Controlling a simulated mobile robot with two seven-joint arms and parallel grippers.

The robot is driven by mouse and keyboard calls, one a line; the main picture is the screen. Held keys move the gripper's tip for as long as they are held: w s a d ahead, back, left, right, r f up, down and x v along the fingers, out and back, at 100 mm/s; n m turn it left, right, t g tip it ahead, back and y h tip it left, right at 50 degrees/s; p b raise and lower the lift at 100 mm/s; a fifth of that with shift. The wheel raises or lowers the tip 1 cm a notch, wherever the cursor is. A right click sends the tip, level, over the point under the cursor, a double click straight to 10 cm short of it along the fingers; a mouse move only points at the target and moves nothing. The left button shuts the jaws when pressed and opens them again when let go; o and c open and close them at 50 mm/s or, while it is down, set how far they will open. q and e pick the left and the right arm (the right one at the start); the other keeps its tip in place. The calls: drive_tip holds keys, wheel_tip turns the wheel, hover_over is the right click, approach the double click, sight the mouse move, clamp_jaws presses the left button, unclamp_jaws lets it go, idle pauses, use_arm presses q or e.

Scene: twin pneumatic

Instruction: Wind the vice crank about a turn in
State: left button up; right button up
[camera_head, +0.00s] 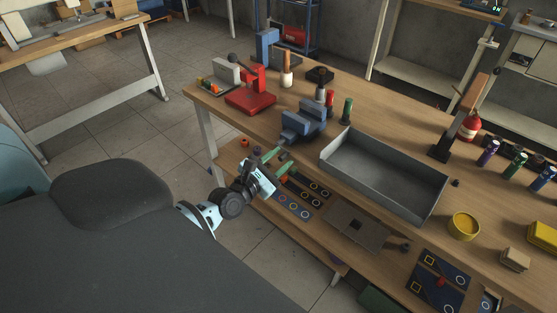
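The blue-grey vice (302,122) stands at the front edge of the wooden workbench, left of the grey tray. My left gripper (278,162) is in front of and below the vice, out past the bench's front edge. Its two greenish fingers are spread apart, pointing toward the vice. A small dark part shows near the fingertips, but I cannot tell whether it is the vice crank. The crank itself is not clear at this size. I see no contact for certain between fingers and vice. My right gripper is not in view.
A grey open tray (412,201) stands right of the vice. A red press (252,93) stands to the left. Green and red cylinders stand behind the vice. A yellow tin (464,226) is at the right. A lower shelf with dark boards (293,203) lies beneath my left gripper.

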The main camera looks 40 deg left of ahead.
use_arm(q)
clamp_jaws()
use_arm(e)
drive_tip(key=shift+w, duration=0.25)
use_arm(q)
drive_tip(key=shift+f, duration=0.1)
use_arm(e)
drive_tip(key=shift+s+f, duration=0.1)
